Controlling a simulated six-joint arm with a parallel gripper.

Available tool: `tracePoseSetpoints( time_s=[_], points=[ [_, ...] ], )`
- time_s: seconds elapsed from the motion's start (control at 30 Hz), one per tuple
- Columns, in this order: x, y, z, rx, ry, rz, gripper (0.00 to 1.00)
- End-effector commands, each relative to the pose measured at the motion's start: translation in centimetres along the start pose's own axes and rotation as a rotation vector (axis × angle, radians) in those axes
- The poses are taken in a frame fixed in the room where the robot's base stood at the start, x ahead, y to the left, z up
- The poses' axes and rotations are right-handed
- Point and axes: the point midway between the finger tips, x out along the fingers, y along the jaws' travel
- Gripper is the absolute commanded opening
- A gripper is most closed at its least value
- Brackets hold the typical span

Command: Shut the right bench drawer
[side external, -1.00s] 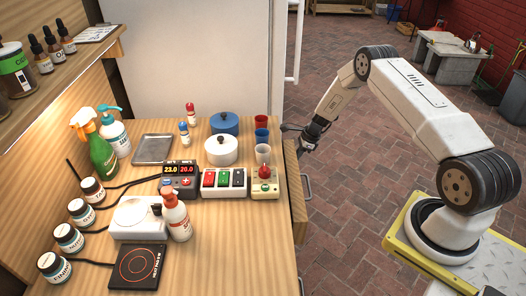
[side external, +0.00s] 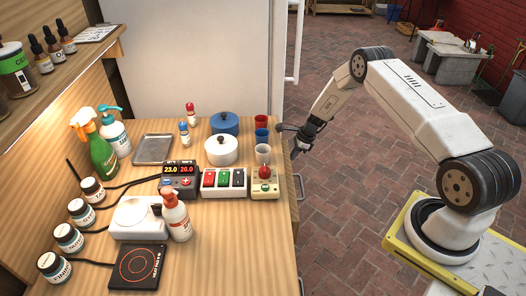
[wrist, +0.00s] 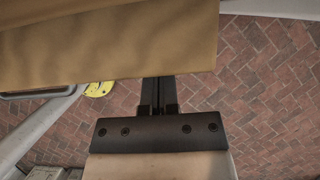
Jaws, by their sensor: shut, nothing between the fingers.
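The right bench drawer (side external: 293,188) is at the bench's right side, with a wooden front and a metal handle. In the side view its front sits close to the bench edge; I cannot tell whether it is fully flush. My gripper (side external: 288,130) is at the far end of that drawer front, shut and empty. In the wrist view my gripper's dark fingers (wrist: 158,84) reach the edge of a wooden panel (wrist: 110,40), and their tips are hidden there. I cannot tell for certain whether they touch it.
Another drawer handle (side external: 301,286) shows nearer the camera. The brick floor (side external: 345,215) beside the bench is clear.

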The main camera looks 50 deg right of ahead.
Motion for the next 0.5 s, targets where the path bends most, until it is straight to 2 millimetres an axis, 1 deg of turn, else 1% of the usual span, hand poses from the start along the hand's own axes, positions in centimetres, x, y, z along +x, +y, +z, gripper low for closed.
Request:
tracePoseSetpoints(
  time_s=[0.17,0.27,0.5],
  points=[
    [-0.7,0.0,-1.8,0.003,0.0,-0.001,0.0],
    [-1.3,0.0,-3.1,0.004,0.0,-0.001,0.0],
    [-4.5,-0.1,-3.0,0.001,-0.001,-0.003,0.0]
  ],
)
